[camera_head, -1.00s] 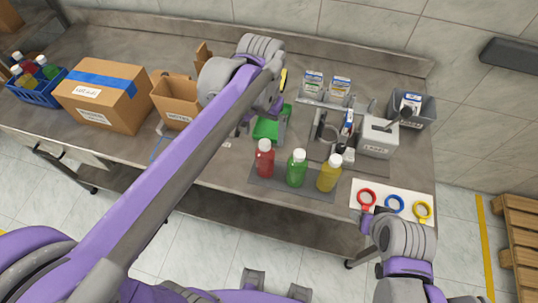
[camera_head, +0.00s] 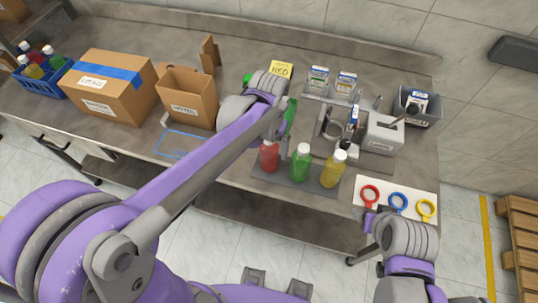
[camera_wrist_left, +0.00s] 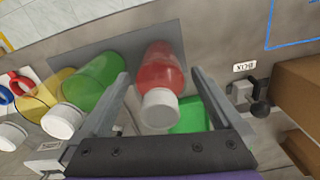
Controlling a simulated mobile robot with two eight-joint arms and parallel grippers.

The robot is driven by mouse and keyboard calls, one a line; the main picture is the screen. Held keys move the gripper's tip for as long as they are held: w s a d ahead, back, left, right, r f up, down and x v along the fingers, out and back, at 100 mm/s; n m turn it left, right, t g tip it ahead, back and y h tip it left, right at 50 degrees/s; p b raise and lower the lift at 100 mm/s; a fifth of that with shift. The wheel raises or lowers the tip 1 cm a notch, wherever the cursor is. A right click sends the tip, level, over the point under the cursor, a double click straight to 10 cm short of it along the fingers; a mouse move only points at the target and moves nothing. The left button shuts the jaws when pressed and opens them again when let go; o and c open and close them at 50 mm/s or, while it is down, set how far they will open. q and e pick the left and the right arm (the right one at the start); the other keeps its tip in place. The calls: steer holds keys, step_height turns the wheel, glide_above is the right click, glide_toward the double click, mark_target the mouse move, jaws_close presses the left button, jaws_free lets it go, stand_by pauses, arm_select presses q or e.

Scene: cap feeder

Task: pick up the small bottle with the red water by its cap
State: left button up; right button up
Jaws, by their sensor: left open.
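The small bottle with the red water (camera_head: 269,158) stands on a dark mat (camera_head: 254,181), leftmost in a row with a green bottle (camera_head: 300,166) and a yellow one (camera_head: 332,174). Its cap is hidden behind my left gripper (camera_head: 272,134) in the head view. In the left wrist view, the red bottle (camera_wrist_left: 160,68) with its white cap (camera_wrist_left: 160,108) shows between the two open fingers of my left gripper (camera_wrist_left: 160,76). I cannot tell whether a finger touches it. My right gripper (camera_head: 370,222) is near the red ring; its fingers are too small to read.
A white board with red (camera_head: 370,194), blue (camera_head: 398,202) and yellow rings lies at the front right. A grey label box (camera_head: 382,134) and a bin (camera_head: 420,108) stand behind. Cardboard boxes (camera_head: 108,90) fill the left. A green object (camera_wrist_left: 192,117) lies just behind the red bottle.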

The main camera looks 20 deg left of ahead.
arm_select(q)
jaws_close()
stand_by(0.3)
steer(key=shift+r, duration=0.1)
